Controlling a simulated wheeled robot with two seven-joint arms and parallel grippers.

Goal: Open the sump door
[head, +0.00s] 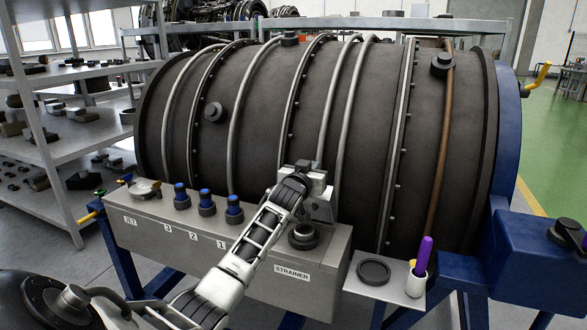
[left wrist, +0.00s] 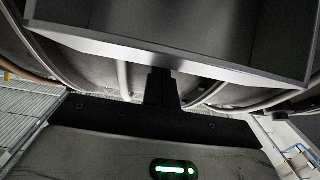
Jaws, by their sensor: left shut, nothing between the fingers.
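A grey sump box (head: 180,232) runs along the front of the dark engine casing (head: 265,110), with labels JET, 3, 2, 1 and STRAINER on its face. I cannot make out a separate door outline on it. My left gripper (head: 314,184) is over the box's right part, near the casing, with its fingertips hidden in the head view. In the left wrist view, my dark fingers (left wrist: 160,88) are shut and empty, close to a grey panel (left wrist: 190,50) with a bright edge. I cannot tell whether they touch it. My right gripper is out of view.
Blue-capped plugs (head: 207,203) stand on the box's left part. A round dark fitting (head: 303,236) is right of my forearm. A small shelf (head: 385,291) holds a dark ring (head: 374,271) and a white cup (head: 416,281) with a purple tool (head: 424,252). Blue stand legs flank the box.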

